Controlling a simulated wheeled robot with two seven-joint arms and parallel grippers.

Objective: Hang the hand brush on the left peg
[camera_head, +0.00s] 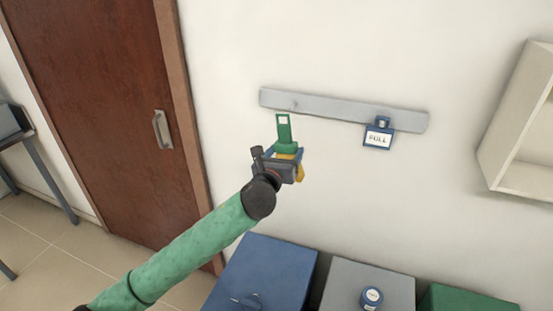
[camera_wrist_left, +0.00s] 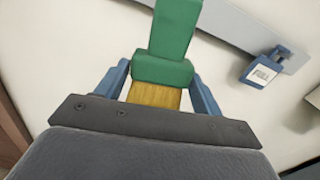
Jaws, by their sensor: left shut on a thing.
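The hand brush has a green handle (camera_head: 284,128) with a pale rectangular opening near its top, and yellow bristles below. My left gripper (camera_head: 285,158) is shut on the brush and holds it upright, handle up. In the left wrist view the green handle (camera_wrist_left: 173,30) rises between the blue fingers (camera_wrist_left: 160,92), with the bristles nearest the palm. The grey peg rail (camera_head: 345,109) is on the wall. Its left peg (camera_head: 295,105) is small and bare, just above and slightly right of the handle's top. I cannot tell the gap in depth. My right gripper is not in view.
A blue tag marked "FULL" (camera_head: 378,134) hangs on the right part of the rail. A pale shelf (camera_head: 520,125) is at the right.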

